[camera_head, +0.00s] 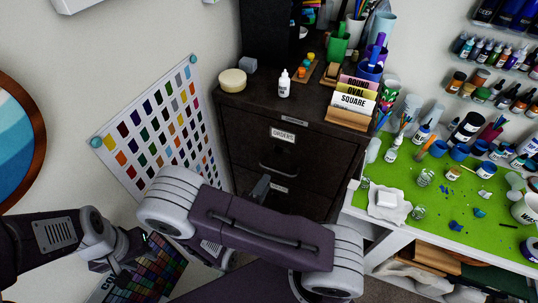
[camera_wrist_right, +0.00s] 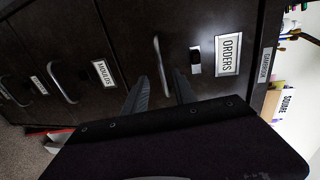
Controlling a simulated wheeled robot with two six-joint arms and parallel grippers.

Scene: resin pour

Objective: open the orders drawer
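The orders drawer (camera_head: 250,150) is the upper drawer of a dark cabinet, and its front looks flush. Its ORDERS label (camera_head: 283,135) also shows in the right wrist view (camera_wrist_right: 228,54). Its bar handle (camera_head: 278,172) is below the label; the handle also shows in the right wrist view (camera_wrist_right: 160,62). My right gripper (camera_head: 262,185) is at the drawer front by the handle. In the right wrist view its fingers (camera_wrist_right: 161,76) are apart, with the handle between them in the picture; contact cannot be told. My left gripper (camera_head: 120,278) is low at the left, its fingers unclear.
A MOULDS drawer (camera_wrist_right: 104,73) lies below the orders drawer. A cluttered green-topped table (camera_head: 385,235) stands close at the right. A colour chart hangs on the left wall.

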